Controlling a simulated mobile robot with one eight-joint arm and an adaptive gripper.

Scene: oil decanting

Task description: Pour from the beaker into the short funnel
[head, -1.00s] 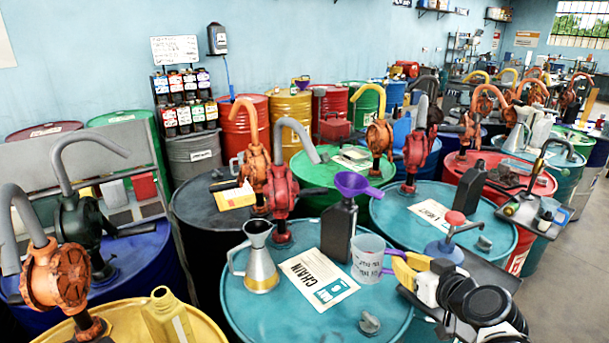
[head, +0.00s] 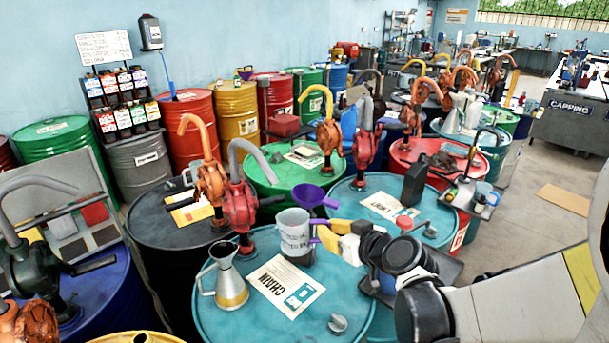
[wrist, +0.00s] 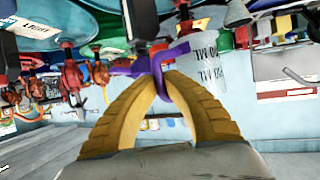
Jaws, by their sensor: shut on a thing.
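My gripper (head: 318,234) is shut on the purple handle of the clear beaker (head: 293,236). The beaker is nearly upright, with dark printing on its side. In the wrist view, the yellow fingers close around the handle and the beaker (wrist: 207,75) is to their right. A purple funnel (head: 315,196) shows just above and right of the beaker in the head view. The black bottle under it is mostly hidden behind the beaker and gripper. I cannot tell the liquid level in the beaker.
A metal conical jug (head: 226,284) and a CHAIN sheet (head: 283,287) are on the teal drum (head: 300,330). A red hand pump (head: 240,208) rises behind the jug. A grey cap (head: 338,323) lies near the drum's front. Clear floor (head: 535,165) shows to the right.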

